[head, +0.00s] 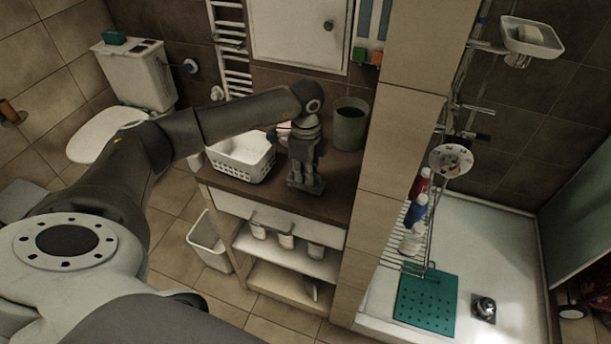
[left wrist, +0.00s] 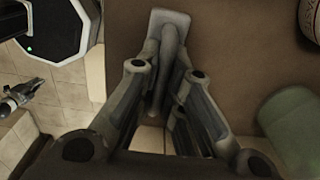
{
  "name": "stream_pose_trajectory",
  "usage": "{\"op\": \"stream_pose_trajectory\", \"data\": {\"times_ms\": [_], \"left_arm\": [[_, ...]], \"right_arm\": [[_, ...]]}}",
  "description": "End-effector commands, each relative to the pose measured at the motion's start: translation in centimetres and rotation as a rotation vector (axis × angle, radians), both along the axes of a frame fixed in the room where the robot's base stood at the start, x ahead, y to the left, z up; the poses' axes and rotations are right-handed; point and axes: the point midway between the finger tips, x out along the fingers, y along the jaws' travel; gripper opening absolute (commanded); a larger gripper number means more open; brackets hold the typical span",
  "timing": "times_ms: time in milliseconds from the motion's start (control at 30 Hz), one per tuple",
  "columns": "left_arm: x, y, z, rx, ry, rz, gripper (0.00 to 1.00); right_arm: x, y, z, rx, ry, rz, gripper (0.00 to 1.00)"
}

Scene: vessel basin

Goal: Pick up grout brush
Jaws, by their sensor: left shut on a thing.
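My left gripper (head: 305,186) is down at the wooden counter top (head: 340,172), between the white basket and the green container. In the left wrist view, the left gripper (left wrist: 168,112) has its fingers closed around a slim grey thing with a flat, pale end, which I take to be the grout brush (left wrist: 168,22). Its lower part is hidden between the fingers. In the head view the gripper covers the brush, so I cannot tell there whether it touches the counter. My right gripper is not recognisable in either view.
A white perforated basket (head: 240,168) stands left of the gripper, and a green container (head: 349,128) stands behind it to the right. A tiled partition (head: 395,150) bounds the counter's right side. A white bin (head: 207,246) stands on the floor. Shelves below hold several pale containers.

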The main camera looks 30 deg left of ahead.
Motion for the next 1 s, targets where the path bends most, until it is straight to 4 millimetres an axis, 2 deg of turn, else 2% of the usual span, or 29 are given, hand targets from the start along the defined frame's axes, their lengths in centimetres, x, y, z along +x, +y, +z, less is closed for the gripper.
{"op": "stream_pose_trajectory", "data": {"times_ms": [233,700,1000], "left_arm": [[0.1,0.0,2.7,-0.001,-0.006,0.000,0.00],[-5.0,-0.7,8.7,0.001,-0.006,-0.002,0.00],[-9.1,-1.2,10.3,0.001,-0.004,-0.001,0.00]], "right_arm": [[0.1,0.0,-1.7,0.000,-0.002,0.000,0.00],[0.3,0.0,-3.0,0.000,-0.005,-0.001,0.00],[0.3,0.0,-4.2,0.000,-0.005,-0.001,0.00]]}}
